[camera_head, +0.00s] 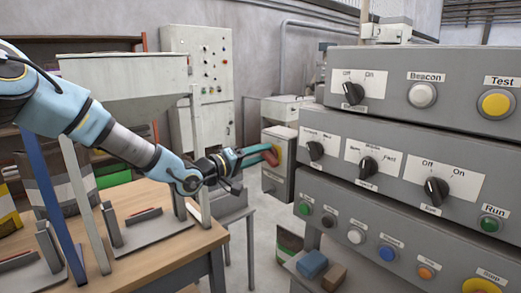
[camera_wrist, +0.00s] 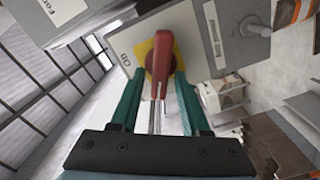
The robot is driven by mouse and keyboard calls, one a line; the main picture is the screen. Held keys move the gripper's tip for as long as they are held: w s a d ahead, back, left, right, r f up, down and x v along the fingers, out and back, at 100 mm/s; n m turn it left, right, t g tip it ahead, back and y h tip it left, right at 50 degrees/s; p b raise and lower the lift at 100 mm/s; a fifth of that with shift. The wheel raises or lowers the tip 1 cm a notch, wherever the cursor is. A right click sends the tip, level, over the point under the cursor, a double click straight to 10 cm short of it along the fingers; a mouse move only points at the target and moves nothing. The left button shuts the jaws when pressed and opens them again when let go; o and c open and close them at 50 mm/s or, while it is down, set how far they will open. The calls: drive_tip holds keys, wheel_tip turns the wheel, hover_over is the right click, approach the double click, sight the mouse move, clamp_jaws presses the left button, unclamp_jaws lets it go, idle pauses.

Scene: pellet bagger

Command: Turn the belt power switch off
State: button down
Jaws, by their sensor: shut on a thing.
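The belt power switch appears to be the red handle (camera_wrist: 160,65) on a yellow plate (camera_wrist: 144,50), on the front of a grey box (camera_head: 277,178). In the wrist view an "On" label shows to the left of the yellow plate; no "Off" label can be read on this box. My gripper (camera_head: 258,154) reaches the box from the left in the head view. Its green fingers (camera_wrist: 159,88) are shut on the red handle, one on each side. The handle's red end also shows in the head view (camera_head: 270,158), partly covered by the fingers.
A large grey control panel (camera_head: 385,125) with black knobs and coloured buttons stands close on the right. A wooden table (camera_head: 165,240) with metal stands is below my arm. Blue and brown blocks (camera_head: 312,263) lie low by the panel.

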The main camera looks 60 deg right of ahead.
drive_tip(key=n, duration=0.5)
drive_tip(key=shift+w+f+n+p, duration=0.15)
drive_tip(key=shift+f+n+p, duration=0.15)
drive_tip(key=shift+p, duration=0.1)
idle(0.3)
drive_tip(key=c, duration=0.7)
unclamp_jaws()
drive_tip(key=b+v, duration=0.3)
drive_tip(key=v, duration=0.7)
drive_tip(key=shift+a+b, duration=0.3)
drive_tip(key=shift+a, duration=0.05)
